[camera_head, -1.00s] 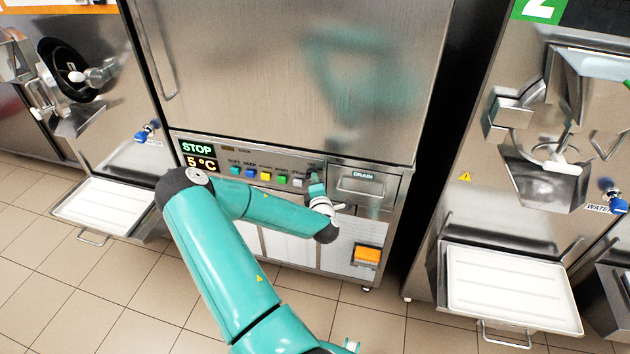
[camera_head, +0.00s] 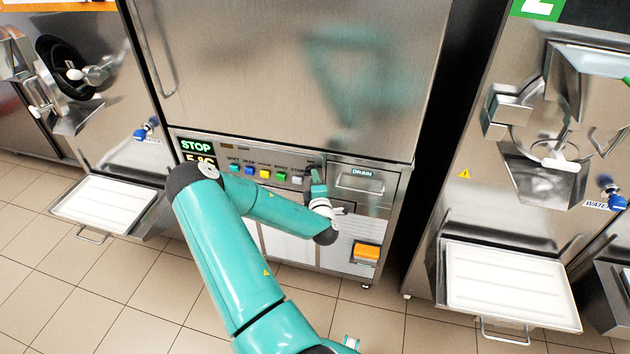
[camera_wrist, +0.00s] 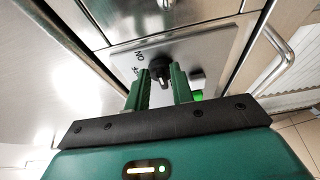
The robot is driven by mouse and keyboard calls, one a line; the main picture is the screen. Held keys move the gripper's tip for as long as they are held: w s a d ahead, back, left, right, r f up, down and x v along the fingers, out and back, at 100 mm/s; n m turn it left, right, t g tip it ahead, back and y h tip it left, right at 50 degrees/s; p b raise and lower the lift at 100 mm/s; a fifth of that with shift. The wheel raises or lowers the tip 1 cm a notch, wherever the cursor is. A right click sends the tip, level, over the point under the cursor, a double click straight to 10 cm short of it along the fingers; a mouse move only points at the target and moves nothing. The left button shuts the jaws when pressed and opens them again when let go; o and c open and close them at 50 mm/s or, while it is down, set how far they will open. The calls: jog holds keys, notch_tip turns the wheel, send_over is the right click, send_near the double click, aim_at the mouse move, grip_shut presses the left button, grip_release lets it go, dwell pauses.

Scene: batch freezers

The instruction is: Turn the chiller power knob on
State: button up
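The chiller power knob (camera_wrist: 160,72) is a small black dial with a pale pointer mark on a metal plate in the wrist view. An "ON" label (camera_wrist: 138,56) is printed to its left. My gripper (camera_wrist: 161,76) is open, with one green finger on each side of the knob's near edge. I cannot tell whether either finger touches it. In the head view my gripper (camera_head: 318,188) is at the right end of the chiller's control panel (camera_head: 227,152), left of the drawer marked DRAIN, and hides the knob.
The panel has a STOP display (camera_head: 195,146) and several coloured buttons (camera_head: 264,173). The DRAIN drawer (camera_head: 365,184) is close to my gripper's right. Machines with white trays (camera_head: 505,283) stand on both sides.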

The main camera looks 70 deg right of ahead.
jog(key=shift+o, duration=0.4)
jog(key=v, duration=1.3)
jog(key=shift+a, duration=0.4)
jog(key=shift+s, duration=0.15)
